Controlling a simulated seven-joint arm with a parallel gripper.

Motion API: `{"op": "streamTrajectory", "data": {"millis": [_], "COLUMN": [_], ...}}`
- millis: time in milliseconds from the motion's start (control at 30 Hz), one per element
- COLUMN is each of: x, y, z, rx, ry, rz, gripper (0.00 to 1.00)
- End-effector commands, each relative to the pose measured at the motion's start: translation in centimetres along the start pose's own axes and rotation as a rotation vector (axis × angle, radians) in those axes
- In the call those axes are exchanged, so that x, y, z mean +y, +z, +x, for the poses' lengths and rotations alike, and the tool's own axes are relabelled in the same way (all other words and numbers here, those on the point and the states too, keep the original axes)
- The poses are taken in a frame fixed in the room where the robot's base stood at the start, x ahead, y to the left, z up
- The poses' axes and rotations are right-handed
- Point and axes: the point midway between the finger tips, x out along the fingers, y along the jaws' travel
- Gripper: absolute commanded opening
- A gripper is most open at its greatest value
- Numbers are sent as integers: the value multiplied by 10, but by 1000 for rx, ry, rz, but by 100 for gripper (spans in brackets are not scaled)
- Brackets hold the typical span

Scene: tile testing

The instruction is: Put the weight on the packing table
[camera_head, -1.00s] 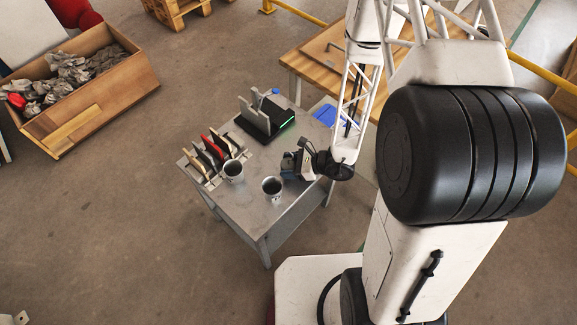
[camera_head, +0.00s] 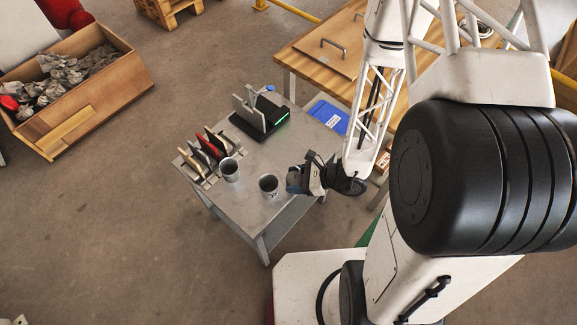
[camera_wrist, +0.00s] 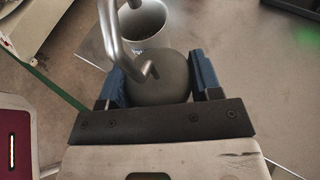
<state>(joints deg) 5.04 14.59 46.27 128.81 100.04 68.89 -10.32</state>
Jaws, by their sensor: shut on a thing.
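The weight (camera_wrist: 165,85) is a dark grey rounded body with a bent metal hook, seen between the blue-padded jaws in the wrist view. My gripper (camera_wrist: 160,85) is shut on it. A wooden-topped table (camera_head: 306,61), seemingly the packing table, stands behind and to the right. My arm hides part of it.
A wooden board (camera_head: 330,45) with a handle lies on the wooden table.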

Motion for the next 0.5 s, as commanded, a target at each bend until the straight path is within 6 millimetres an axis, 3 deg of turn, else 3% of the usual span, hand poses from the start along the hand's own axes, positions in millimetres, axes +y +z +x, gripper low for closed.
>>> {"op": "streamTrajectory", "data": {"millis": [200, 500], "x": [33, 56], "y": [-4, -7], "z": [-19, -32], "rx": [0, 0], "ry": [-2, -1], "rz": [3, 0], "gripper": [0, 0]}}
